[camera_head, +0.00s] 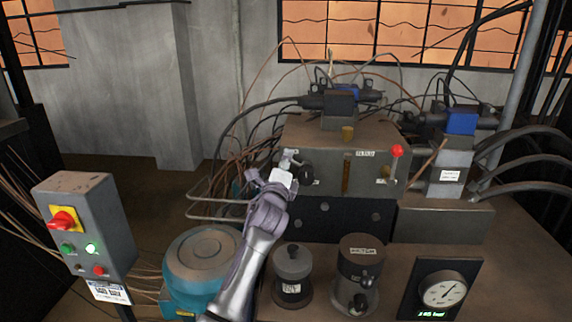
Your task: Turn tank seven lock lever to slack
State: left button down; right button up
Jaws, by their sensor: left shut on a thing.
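My left gripper (288,160) reaches up from the bottom to the left end of the grey panel on the tank box (330,158). It is shut on a small part there, mostly hidden by the fingers, beside a dark round knob (306,174). I cannot read from the labels which part is the tank seven lock lever. A lever with a red ball (397,151) stands upright at the panel's right end, apart from the gripper. My right gripper is not in view.
A control box (85,228) with a red switch stands at left. A teal motor (202,265), two dark cylinders (292,268) (358,272) and a round gauge (443,290) stand in front. Cables and hoses crowd the sides and top of the tank box.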

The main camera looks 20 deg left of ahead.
pick_arm(q)
jog(key=shift+f, duration=0.15)
jog(key=c, duration=0.8)
grip_release()
jog(key=v, duration=1.2)
jog(key=shift+a, duration=0.1)
